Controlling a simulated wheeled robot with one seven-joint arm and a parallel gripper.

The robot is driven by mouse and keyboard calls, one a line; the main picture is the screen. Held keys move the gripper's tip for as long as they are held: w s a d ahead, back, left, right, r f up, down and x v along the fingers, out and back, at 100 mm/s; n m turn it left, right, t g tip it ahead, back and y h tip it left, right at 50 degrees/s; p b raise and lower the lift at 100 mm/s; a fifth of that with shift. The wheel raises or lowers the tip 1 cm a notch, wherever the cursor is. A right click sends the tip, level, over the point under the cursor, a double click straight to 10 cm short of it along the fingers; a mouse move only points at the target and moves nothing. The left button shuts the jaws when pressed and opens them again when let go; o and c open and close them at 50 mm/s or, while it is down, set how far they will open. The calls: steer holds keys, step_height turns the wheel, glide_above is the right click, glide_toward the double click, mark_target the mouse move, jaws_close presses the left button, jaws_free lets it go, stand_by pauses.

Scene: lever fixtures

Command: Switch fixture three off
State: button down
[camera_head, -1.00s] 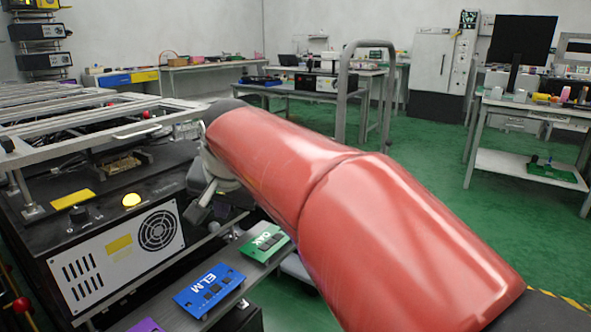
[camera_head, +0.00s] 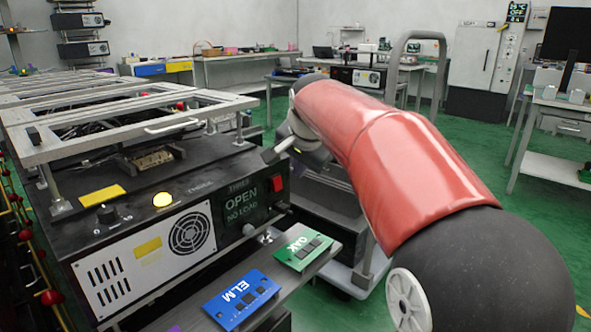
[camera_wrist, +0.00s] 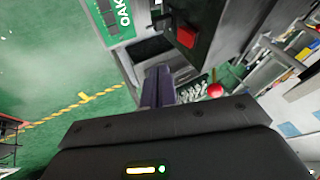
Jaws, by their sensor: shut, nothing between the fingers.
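Fixture three (camera_head: 190,190) is a dark box with a fan grille and a lit yellow lamp (camera_head: 162,200) on top. Its end panel reads "THREE" and "OPEN NO LOAD" (camera_head: 241,204). A red switch (camera_head: 277,184) sits at that panel's right edge; it also shows in the wrist view (camera_wrist: 186,37). My gripper (camera_head: 271,155) is above and close to the switch in the head view. In the wrist view my gripper (camera_wrist: 158,84) has its dark fingers together and empty, below the switch and apart from it. Which way the switch is set cannot be told.
A metal frame (camera_head: 150,125) stands over the fixture's top. A shelf before the fixture carries a blue ELM board (camera_head: 240,298) and a green OAK board (camera_head: 301,246). A red ball (camera_wrist: 215,90) shows in the wrist view.

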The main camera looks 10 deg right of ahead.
mark_target(277, 184)
steer(key=w+f, duration=0.2)
steer(key=w+a+f, duration=0.1)
steer(key=w+f, duration=0.2)
steer(key=w+a+f, duration=0.1)
steer(key=w+f, duration=0.1)
steer(key=shift+w+f, duration=0.15)
steer(key=shift+w, duration=0.15)
